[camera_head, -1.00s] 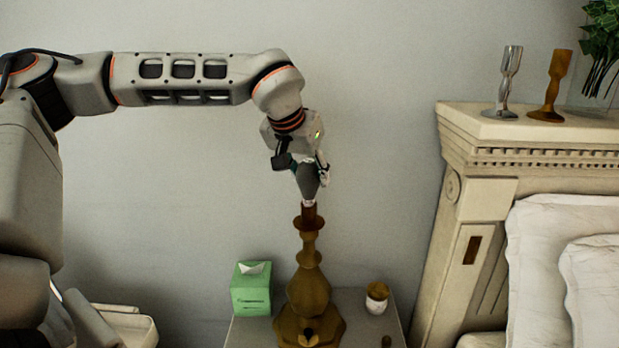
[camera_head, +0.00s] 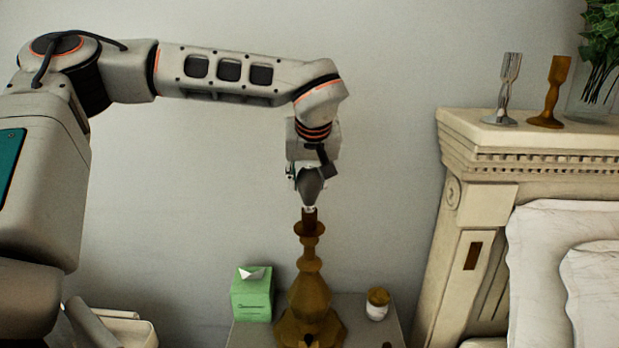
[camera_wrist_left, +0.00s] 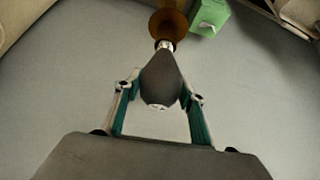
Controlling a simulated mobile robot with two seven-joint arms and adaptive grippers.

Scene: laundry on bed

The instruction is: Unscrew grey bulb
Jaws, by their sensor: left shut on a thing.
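The grey bulb (camera_head: 311,187) stands upright at the top of the brown lamp base (camera_head: 309,290) in the head view. My left gripper (camera_head: 309,177) comes down from above and is shut on the bulb. In the left wrist view the bulb (camera_wrist_left: 160,80) sits between the two fingers (camera_wrist_left: 160,93), its silver screw end pointing at the brown lamp socket (camera_wrist_left: 169,24). The bulb's metal end meets the socket; whether its thread is still engaged I cannot tell. My right gripper is not in view.
The lamp stands on a nightstand (camera_head: 360,330) with a green tissue box (camera_head: 252,294) to its left and a small white jar (camera_head: 377,304) to its right. A cream headboard (camera_head: 500,135) with two candlesticks is at the right. The wall behind is bare.

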